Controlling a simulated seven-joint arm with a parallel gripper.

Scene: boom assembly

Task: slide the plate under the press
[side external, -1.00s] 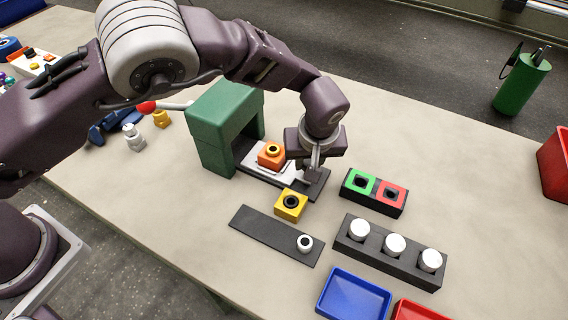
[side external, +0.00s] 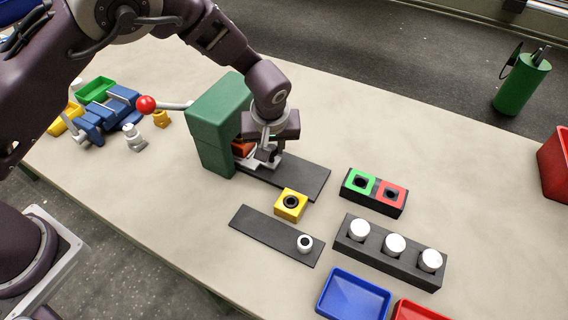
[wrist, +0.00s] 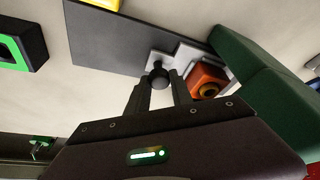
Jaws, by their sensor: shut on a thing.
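The light grey plate (side external: 262,162) lies on the dark track (side external: 305,176), its left part under the green press (side external: 214,130). An orange block with a dark-centred ring sits on the plate; in the side view it (side external: 242,148) is partly hidden by the press, and it also shows in the wrist view (wrist: 207,82). My gripper (wrist: 160,82) is shut on the plate's dark round knob (wrist: 157,72), at the plate's right end. The press lever (side external: 172,105) ends in a red ball (side external: 146,104) at the left.
A yellow block (side external: 291,204) stands in front of the track. A dark strip (side external: 262,228) with a white ring, a green-and-red button box (side external: 374,192) and a rack of white cylinders (side external: 390,250) lie nearby. The track's right part is bare.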

